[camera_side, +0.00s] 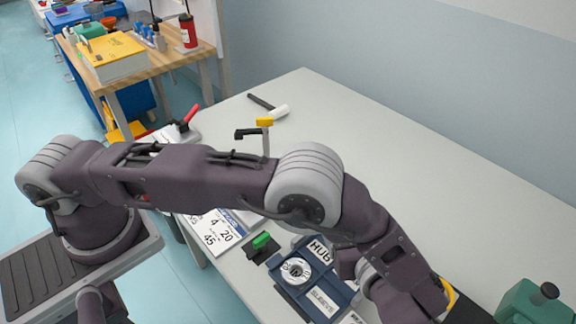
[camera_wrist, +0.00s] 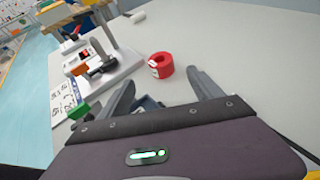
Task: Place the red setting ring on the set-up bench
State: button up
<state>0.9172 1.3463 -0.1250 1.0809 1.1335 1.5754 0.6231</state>
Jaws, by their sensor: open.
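The red setting ring (camera_wrist: 160,66) shows in the wrist view as a short red cylinder with an open top and a white label on its side. It appears to rest on the pale grey bench top (camera_wrist: 222,45). I do not see it in the side view, where my arm covers part of the bench (camera_side: 400,160). My gripper (camera_wrist: 160,82) is open, with its two grey fingers apart. The ring lies just beyond the fingertips, between them in the picture. Nothing shows held in the fingers.
A clamp fixture (camera_wrist: 103,68) stands left of the ring. A blue tray (camera_side: 312,298) with HUB and SLEEVE labels sits below my arm. A green block (camera_side: 262,240), a mallet (camera_side: 280,111) and a green container (camera_side: 535,305) are also near.

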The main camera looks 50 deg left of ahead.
jog(key=s+a+r+n+g+h, duration=0.25)
jog(key=a+r+n, duration=0.3)
jog(key=r, duration=0.45)
jog(key=s+a+r+n+g+h, duration=0.1)
jog(key=a+r+n+g+h, duration=0.15)
jog(key=a+r+n, duration=0.55)
jog(key=s+a+r+n+t+h, duration=0.1)
jog(key=s+r+n+h, duration=0.1)
jog(key=s, duration=0.4)
jog(key=s+a+r+n+t+h, duration=0.1)
jog(key=s+a+r+n+h, duration=0.1)
jog(key=s+r+n, duration=0.2)
jog(key=s+a+r+n+t+h, duration=0.1)
jog(key=s+a+r+n+h, duration=0.1)
jog(key=s+n, duration=0.3)
jog(key=s+r, duration=0.1)
jog(key=s, duration=0.3)
jog(key=shift+s, duration=0.1)
